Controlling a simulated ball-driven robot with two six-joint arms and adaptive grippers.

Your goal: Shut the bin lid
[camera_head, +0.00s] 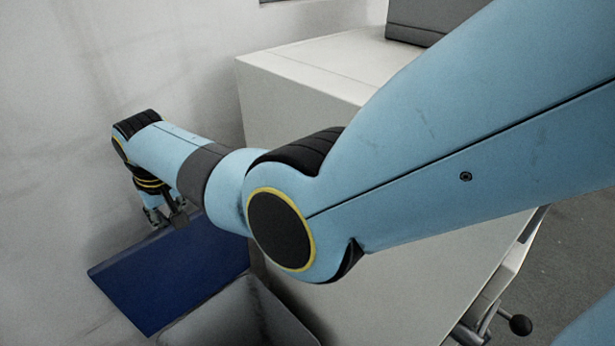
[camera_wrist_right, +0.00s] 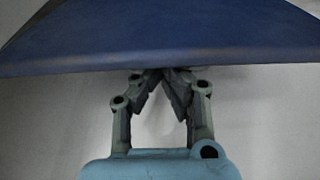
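The blue bin lid (camera_head: 170,278) shows at the lower left of the head view as a tilted flat panel. In the right wrist view the lid (camera_wrist_right: 165,38) fills the top, its edge running across the picture. My right gripper (camera_head: 168,217) is at the lid's upper edge in the head view. In the wrist view the right gripper's (camera_wrist_right: 160,76) fingers converge and look shut, with the tips at the lid's edge and partly hidden by it. I cannot tell whether they touch it. The bin body is not clearly visible. My left gripper is not in view.
A white cabinet or counter (camera_head: 300,78) stands behind my right arm, with a grey box (camera_head: 425,18) on top. A grey panel with a rounded corner (camera_head: 240,318) lies beside the lid. A pale wall (camera_head: 60,130) is close on the left.

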